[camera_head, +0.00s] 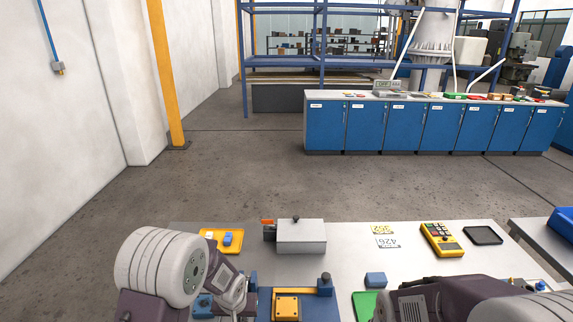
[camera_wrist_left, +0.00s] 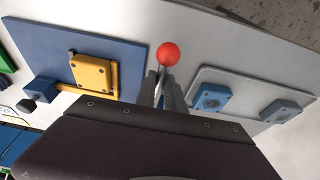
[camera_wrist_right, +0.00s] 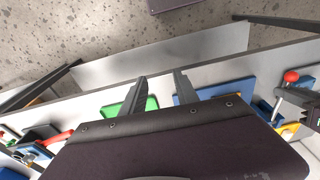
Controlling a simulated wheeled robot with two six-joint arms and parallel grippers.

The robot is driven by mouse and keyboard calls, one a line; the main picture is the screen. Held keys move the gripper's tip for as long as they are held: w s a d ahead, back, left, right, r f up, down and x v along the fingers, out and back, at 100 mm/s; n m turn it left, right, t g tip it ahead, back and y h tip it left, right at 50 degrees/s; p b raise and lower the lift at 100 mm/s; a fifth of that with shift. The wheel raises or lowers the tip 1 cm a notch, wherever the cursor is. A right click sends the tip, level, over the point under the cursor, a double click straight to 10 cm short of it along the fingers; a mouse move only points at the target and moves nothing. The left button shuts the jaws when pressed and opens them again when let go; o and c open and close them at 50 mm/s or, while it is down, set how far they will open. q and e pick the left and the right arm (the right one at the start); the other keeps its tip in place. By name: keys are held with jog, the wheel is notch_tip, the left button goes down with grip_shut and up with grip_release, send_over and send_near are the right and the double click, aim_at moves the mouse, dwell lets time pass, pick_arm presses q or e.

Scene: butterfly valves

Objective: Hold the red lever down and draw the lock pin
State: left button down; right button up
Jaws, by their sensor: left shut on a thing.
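In the left wrist view a lever with a red ball (camera_wrist_left: 168,54) stands between my left gripper's (camera_wrist_left: 165,88) fingers, which are shut on its shaft just below the ball. A blue plate (camera_wrist_left: 128,60) carries a yellow block (camera_wrist_left: 94,74) and a blue post with a dark knob (camera_wrist_left: 28,105), possibly the lock pin's head. The knob also shows in the head view (camera_head: 326,276), apart from my grippers. My right gripper (camera_wrist_right: 160,88) is open and empty, its fingers over the table's edge in its wrist view. The lever's lower part is hidden.
On the table (camera_head: 350,243) are a grey box (camera_head: 301,238) with an orange handle, a yellow tray (camera_head: 213,236), a yellow control unit (camera_head: 441,239), a black tray (camera_head: 483,235) and a green piece (camera_head: 366,303). The table's middle is fairly clear.

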jog(key=shift+f+b, duration=0.4)
jog(key=shift+f, duration=0.2)
jog(key=o, duration=0.3)
jog(key=s+a+r+m+g+y, duration=0.1)
jog(key=a+r+m+g+y, duration=0.1)
jog(key=a+m+y, duration=0.3)
jog(key=s+a+r+m+g+y, duration=0.1)
jog(key=a+r+g+y, duration=0.15)
jog(key=a, duration=0.55)
jog(key=w+a+r+m+t+y, duration=0.35)
jog(key=w+a+m+y, duration=0.2)
jog(key=w, duration=0.25)
jog(key=m+t, duration=1.3)
jog(key=m, duration=0.1)
send_over(325, 281)
jog(key=v, duration=0.4)
notch_tip(325, 281, down, 8)
jog(key=s+d+f, duration=0.1)
jog(key=f, duration=0.1)
jog(key=s+d+f+m+h, duration=0.1)
jog(key=f, duration=0.1)
jog(key=s+d+f+m, duration=0.1)
jog(key=f, duration=0.1)
jog(key=shift+f+m+t+h, duration=0.25)
jog(key=shift+f+t+h, duration=0.05)
jog(key=shift+t+h, duration=0.1)
jog(key=shift+d, duration=0.25)
jog(key=x, duration=1.2)
jog(key=shift+w, duration=0.1)
